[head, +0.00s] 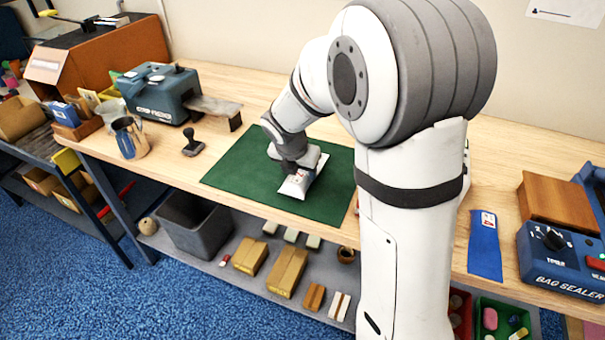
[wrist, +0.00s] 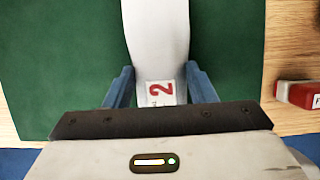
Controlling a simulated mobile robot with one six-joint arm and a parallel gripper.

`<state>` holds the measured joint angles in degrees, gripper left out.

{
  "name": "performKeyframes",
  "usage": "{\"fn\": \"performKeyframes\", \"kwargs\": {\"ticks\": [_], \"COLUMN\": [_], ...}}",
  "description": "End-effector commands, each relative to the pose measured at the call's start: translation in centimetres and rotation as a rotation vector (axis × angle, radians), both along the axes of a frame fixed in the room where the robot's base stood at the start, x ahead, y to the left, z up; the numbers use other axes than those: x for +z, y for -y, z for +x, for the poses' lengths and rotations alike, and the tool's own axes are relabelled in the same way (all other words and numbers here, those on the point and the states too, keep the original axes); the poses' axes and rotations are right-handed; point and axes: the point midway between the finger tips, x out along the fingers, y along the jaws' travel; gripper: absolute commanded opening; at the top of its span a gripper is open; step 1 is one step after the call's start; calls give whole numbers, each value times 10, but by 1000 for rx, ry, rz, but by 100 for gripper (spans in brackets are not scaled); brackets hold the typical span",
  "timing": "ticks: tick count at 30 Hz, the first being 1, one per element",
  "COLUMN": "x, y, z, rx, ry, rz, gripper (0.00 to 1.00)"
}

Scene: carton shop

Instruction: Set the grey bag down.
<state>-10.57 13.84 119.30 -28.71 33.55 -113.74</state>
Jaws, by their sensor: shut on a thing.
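The grey bag (head: 300,183) is a pale, flat pouch with a red mark, at the green mat (head: 232,168) on the bench. In the head view my gripper (head: 291,172) is over the mat and partly hides the bag. I cannot tell whether the bag touches the mat.
A red-and-white box (wrist: 298,94) lies on the wood right of the mat. A stamp (head: 192,145), a metal jug (head: 130,138) and a blue machine (head: 158,92) stand to the left. A blue pouch (head: 485,245) and a bag sealer (head: 560,258) are at the right. The mat around the bag is clear.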

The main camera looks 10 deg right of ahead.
Motion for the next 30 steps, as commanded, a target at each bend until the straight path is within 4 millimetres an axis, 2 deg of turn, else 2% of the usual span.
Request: {"fn": "performKeyframes", "kwargs": {"ticks": [1, 3, 13, 14, 15, 21, 30], "x": [-11, -15, -18, -17, -17, -17, -12], "y": [0, 0, 1, 1, 1, 1, 1], "z": [-1, -1, 0, 0, 0, 0, 0], "rx": [-1, 0, -1, -1, -1, -2, -3], "ry": [-5, -2, -1, -1, -1, -1, 0], "rz": [-2, 0, 0, 0, 0, 0, 0], "gripper": [23, 23, 23, 53, 56, 72, 72]}}
